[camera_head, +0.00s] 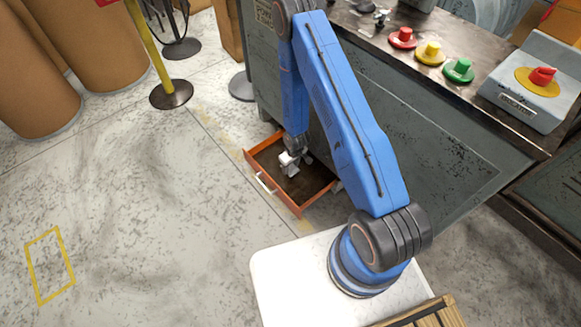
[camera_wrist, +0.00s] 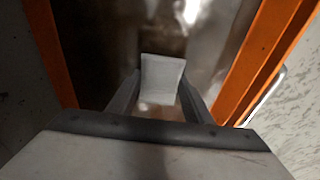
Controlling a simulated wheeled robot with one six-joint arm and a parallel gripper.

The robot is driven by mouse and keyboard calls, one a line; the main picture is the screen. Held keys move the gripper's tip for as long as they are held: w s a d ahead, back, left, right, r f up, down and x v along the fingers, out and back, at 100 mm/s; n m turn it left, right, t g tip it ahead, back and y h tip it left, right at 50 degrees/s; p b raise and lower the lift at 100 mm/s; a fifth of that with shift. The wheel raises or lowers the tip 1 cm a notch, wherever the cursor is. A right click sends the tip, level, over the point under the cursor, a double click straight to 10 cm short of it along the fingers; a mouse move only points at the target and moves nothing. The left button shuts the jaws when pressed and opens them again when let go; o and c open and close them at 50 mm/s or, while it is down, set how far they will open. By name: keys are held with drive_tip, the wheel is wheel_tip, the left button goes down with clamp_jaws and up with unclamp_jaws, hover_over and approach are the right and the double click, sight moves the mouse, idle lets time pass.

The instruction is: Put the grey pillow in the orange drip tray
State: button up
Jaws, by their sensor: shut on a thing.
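The orange drip tray (camera_head: 300,208) juts out like an open drawer at the foot of the grey machine cabinet. Its floor is dark and stained, and its orange walls (camera_wrist: 262,62) flank my gripper in the wrist view. My gripper (camera_head: 290,160) points down over the inside of the tray. In the wrist view, my gripper (camera_wrist: 160,100) is shut on the grey pillow (camera_wrist: 161,75), a small pale grey block between the two fingers. I cannot tell whether the pillow touches the tray floor. In the head view, the pillow is hard to tell from the gripper.
The grey machine cabinet (camera_head: 430,140) stands behind and right of the tray, with red, yellow and green buttons (camera_head: 430,53) on top. A yellow post (camera_head: 150,45) on a round base and brown drums (camera_head: 95,45) stand at the upper left. The floor left of the tray is clear.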

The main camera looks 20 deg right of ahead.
drive_tip(key=o, duration=1)
